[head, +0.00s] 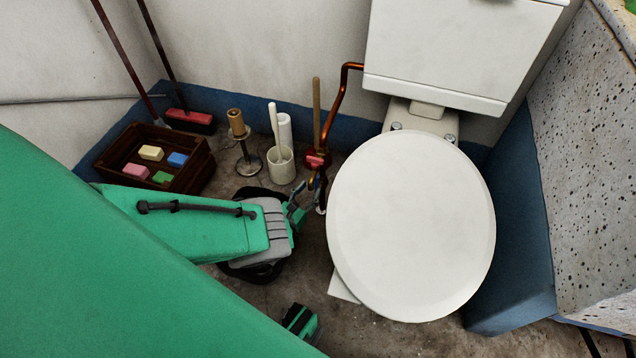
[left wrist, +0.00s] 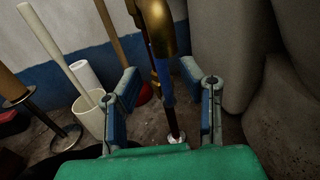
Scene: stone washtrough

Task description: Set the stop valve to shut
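The stop valve is on the copper pipe beside the toilet; its brass body (left wrist: 157,25) shows large at the top of the left wrist view. A blue part, seemingly its lever (left wrist: 163,78), hangs down along the pipe below the brass. In the head view the valve (head: 312,182) is small and partly covered by my gripper. My left gripper (head: 305,204) is beside the pipe, left of the toilet bowl. In the left wrist view its two fingers (left wrist: 160,75) are apart, with the blue part between them and gaps to both sides.
The toilet (head: 411,225) stands close on the right. Behind my gripper are a plunger (head: 316,105), a white brush holder (head: 281,166) and a roll stand (head: 246,160). A wooden crate (head: 196,172) with colored blocks and a red broom (head: 190,120) are at the left.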

